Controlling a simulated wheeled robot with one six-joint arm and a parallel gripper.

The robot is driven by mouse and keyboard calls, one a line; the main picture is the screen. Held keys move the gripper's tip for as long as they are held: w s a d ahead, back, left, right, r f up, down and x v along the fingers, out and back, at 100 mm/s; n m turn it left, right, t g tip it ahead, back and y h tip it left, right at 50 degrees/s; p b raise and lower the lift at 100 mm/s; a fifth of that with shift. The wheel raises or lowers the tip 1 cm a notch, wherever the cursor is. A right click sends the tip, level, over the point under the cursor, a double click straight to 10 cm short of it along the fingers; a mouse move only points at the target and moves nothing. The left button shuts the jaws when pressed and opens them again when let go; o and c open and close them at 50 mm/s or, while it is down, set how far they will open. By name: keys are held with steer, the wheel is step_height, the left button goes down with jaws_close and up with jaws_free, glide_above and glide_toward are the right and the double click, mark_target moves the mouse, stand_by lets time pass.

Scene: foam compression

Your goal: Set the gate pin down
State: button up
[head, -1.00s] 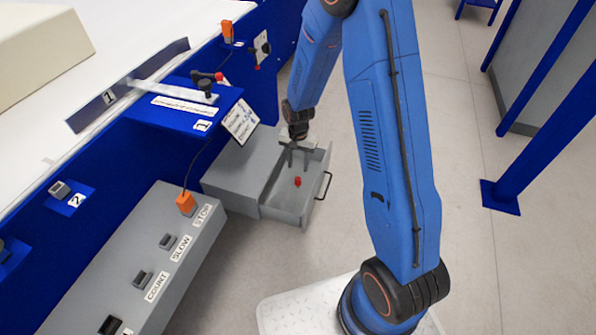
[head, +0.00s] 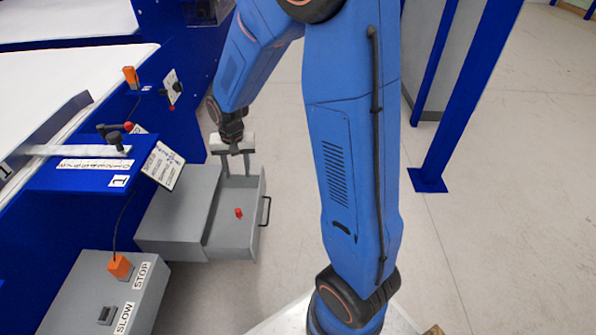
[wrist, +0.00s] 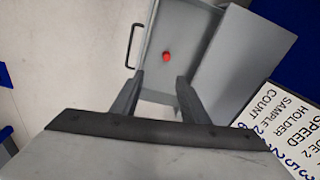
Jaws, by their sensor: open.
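The gate pin, with a red head (head: 238,212), lies in the open grey drawer (head: 255,232). In the wrist view the red head (wrist: 167,57) shows on the drawer floor, beyond the fingertips; its shaft cannot be made out. My gripper (head: 236,174) is open and empty, above the far part of the drawer, with its fingers pointing down. In the wrist view the two fingers of my gripper (wrist: 160,78) are spread apart, with nothing between them.
The drawer's grey cabinet (head: 178,208) stands beside a blue machine frame. A sign (head: 163,166) hangs near the cabinet. A blue post (head: 470,95) stands at right, with clear floor between.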

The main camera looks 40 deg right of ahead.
steer(key=s+d+r+n+t, duration=0.2)
steer(key=s+r, duration=0.8)
steer(key=s, duration=0.4)
steer(key=s+d+r+n+t, duration=0.1)
steer(key=s+d+r+n, duration=0.1)
steer(key=s+r, duration=0.8)
steer(key=s+n, duration=0.1)
steer(key=s, duration=0.3)
steer(key=shift+s+d+n+t, duration=0.3)
steer(key=shift+d+t, duration=0.05)
steer(key=shift+t, duration=0.05)
steer(key=shift+r, duration=0.1)
